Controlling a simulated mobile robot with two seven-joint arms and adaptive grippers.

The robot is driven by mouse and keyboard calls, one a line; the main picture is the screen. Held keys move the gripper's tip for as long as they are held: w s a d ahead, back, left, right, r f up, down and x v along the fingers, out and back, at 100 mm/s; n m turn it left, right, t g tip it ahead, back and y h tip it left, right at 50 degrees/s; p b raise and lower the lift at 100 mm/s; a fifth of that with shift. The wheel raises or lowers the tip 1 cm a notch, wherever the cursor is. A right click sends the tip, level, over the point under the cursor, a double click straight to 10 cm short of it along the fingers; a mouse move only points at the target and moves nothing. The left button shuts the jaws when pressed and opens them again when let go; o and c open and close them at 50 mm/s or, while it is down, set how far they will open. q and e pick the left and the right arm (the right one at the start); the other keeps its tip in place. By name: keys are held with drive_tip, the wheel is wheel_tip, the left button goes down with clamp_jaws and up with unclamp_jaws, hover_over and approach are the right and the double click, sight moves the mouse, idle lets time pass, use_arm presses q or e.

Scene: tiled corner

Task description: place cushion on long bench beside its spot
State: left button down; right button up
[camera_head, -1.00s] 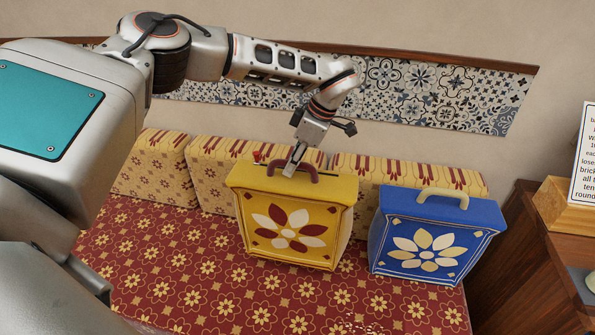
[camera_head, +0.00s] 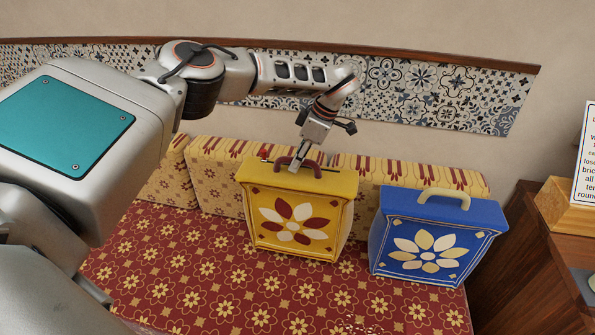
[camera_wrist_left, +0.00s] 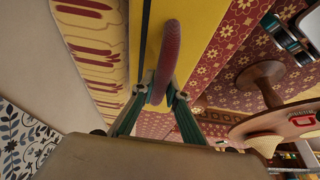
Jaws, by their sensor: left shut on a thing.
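The yellow cushion (camera_head: 330,205), box-shaped with a red and cream flower and a dark red handle (camera_head: 283,161), is upright over the long bench's red patterned seat (camera_head: 200,275). I cannot tell whether its base touches the seat. My left gripper (camera_head: 296,168) is shut on the handle from above. In the left wrist view, its fingers (camera_wrist_left: 155,93) close around the red handle (camera_wrist_left: 170,50), with the yellow top (camera_wrist_left: 200,30) behind. A blue cushion (camera_head: 388,240) with a cream handle stands on the seat to the right, a narrow gap from the yellow one. My right gripper is not in view.
Patterned yellow back pads (camera_head: 215,175) line the wall behind the seat. A tiled strip (camera_head: 440,95) runs above them. A wooden cabinet (camera_head: 530,270) with a sign (camera_head: 588,160) stands at the right. The seat left of the yellow cushion is clear.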

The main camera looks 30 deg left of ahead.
sight(298, 173)
use_arm(q)
wheel_tip(298, 173, down, 3)
drive_tip(key=shift+r, duration=0.1)
drive_tip(key=shift+w+f, duration=0.25)
drive_tip(key=shift+f, duration=0.15)
drive_tip(key=shift+f, duration=0.2)
drive_tip(key=c, duration=2)
unclamp_jaws()
drive_tip(key=shift+s, duration=0.1)
